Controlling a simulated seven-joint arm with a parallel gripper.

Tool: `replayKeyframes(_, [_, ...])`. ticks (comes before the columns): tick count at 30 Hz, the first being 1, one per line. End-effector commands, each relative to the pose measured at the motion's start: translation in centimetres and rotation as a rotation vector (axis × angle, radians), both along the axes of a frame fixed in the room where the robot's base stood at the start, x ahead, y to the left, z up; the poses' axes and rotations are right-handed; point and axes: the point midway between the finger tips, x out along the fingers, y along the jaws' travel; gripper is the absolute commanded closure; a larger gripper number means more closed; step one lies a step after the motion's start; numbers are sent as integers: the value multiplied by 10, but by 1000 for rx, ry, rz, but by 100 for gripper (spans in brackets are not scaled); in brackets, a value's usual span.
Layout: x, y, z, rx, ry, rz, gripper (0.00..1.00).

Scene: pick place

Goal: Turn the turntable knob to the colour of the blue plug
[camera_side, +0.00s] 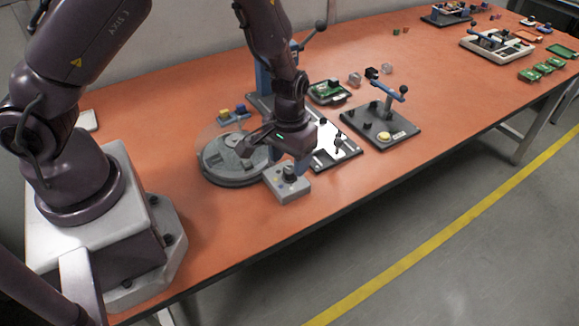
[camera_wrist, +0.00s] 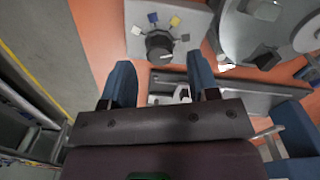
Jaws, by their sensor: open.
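The turntable knob (camera_wrist: 157,44) is black and round, on a grey box with blue, yellow, white and grey marks around it. A pale line on it faces the lower right in the wrist view, away from the blue mark (camera_wrist: 152,17). The box (camera_side: 290,189) stands at the table's front edge in the side view. My gripper (camera_wrist: 159,62) is open and empty, its fingertips pointing at the knob, one on each side; contact cannot be told. In the side view my gripper (camera_side: 289,160) is just above the box. The round turntable (camera_side: 218,176) stands beside it; it also shows in the wrist view (camera_wrist: 232,38).
A small holder with blue and yellow pieces (camera_side: 233,114) lies behind the turntable; which is the blue plug is unclear. A silver plate fixture (camera_side: 335,153) is right of my gripper. A dark board with a blue-handled clamp (camera_side: 398,133) stands farther right.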

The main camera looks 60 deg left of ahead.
Motion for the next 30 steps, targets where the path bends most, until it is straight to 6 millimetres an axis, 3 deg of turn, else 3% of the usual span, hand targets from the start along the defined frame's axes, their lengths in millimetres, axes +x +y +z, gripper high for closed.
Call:
replayKeyframes(6, [0,0,-25,-1,2,0,45])
replayKeyframes(17, [0,0,-29,-1,0,-1,45])
replayKeyframes(23, [0,0,-29,-1,0,-1,91])
replayKeyframes(24, [0,0,-29,-1,0,-1,95])
replayKeyframes(30, [0,0,-29,-1,1,9,95])
